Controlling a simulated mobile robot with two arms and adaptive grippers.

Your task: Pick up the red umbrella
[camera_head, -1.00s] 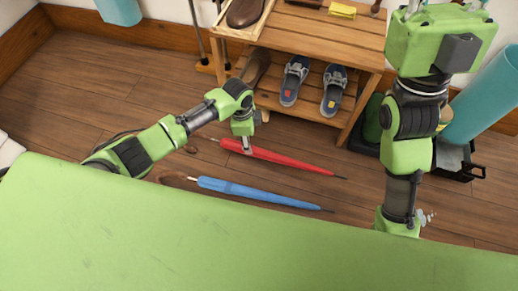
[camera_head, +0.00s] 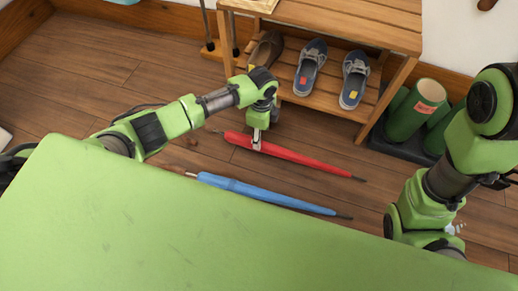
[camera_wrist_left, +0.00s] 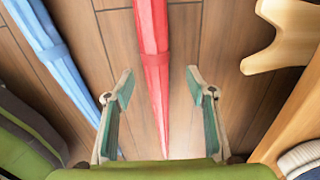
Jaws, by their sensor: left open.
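In the left wrist view the red umbrella (camera_wrist_left: 152,45) runs between the two open, parted fingers (camera_wrist_left: 158,80), with a gap on each side. My right arm comes in at the right; only a small metallic part shows near its lower end, and its jaws cannot be made out.
A closed blue umbrella (camera_head: 270,194) lies nearer to me, beside the red one; it also shows in the left wrist view (camera_wrist_left: 50,50). A wooden shoe rack (camera_head: 340,28) with grey-blue shoes (camera_head: 311,68) stands just behind. Green boots (camera_head: 415,110) stand on a dark tray at the right.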

